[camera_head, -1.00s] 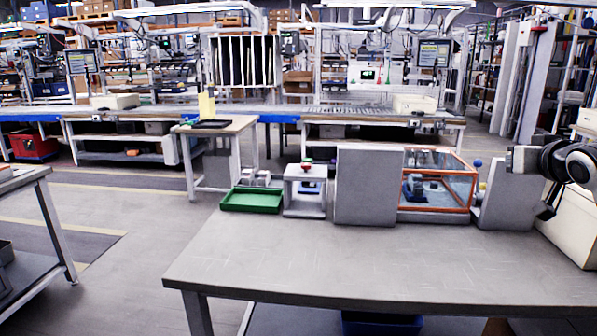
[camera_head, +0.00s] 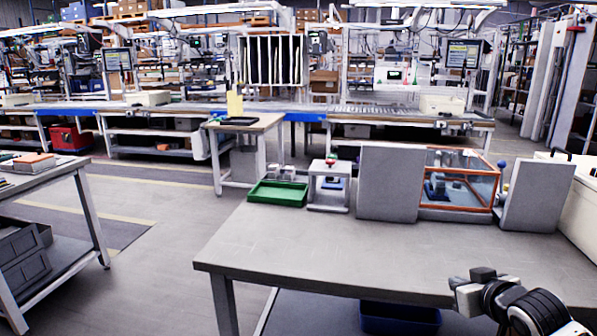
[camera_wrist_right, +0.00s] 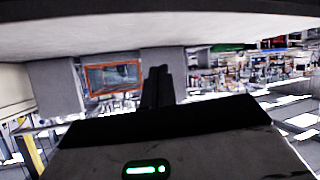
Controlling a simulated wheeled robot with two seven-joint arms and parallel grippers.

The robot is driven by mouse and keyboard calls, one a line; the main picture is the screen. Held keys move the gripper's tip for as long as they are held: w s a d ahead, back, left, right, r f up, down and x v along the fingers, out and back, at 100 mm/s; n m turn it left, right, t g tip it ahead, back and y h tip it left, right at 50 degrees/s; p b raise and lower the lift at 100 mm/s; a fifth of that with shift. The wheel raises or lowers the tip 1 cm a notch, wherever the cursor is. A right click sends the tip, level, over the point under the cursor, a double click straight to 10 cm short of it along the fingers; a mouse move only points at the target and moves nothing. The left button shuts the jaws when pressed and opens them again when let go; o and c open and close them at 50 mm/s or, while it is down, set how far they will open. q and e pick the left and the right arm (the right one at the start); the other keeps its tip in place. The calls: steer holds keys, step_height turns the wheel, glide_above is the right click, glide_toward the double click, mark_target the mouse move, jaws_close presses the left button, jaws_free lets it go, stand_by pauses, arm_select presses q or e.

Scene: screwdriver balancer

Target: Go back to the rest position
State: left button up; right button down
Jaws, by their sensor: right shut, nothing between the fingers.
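My right gripper (camera_head: 468,286) is at the lower right of the head view, near the front edge of the grey worktable (camera_head: 330,250). It is shut and empty, and clear of the fixtures at the back of the table. In the right wrist view its two dark fingers (camera_wrist_right: 157,86) are together with nothing between them. My left gripper is not in view.
At the back of the worktable stand a green tray (camera_head: 277,192), a small white stand (camera_head: 330,187), grey panels (camera_head: 388,182) and an orange-framed clear box (camera_head: 457,182). The table's middle is bare. Another table (camera_head: 45,172) stands at left, with open floor between.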

steer(key=s+a+f+n+g+y, duration=0.1)
steer(key=s+a+f+y, duration=0.1)
steer(key=s+a+f, duration=1.25)
steer(key=s+a, duration=0.1)
steer(key=s, duration=0.4)
steer(key=s+a+f, duration=0.2)
steer(key=s+a, duration=0.2)
steer(key=s, duration=0.3)
steer(key=shift+a+f+g+y, duration=0.2)
steer(key=shift+f+g+y, duration=0.1)
steer(key=shift+g+y, duration=0.1)
steer(key=shift+s+d, duration=0.1)
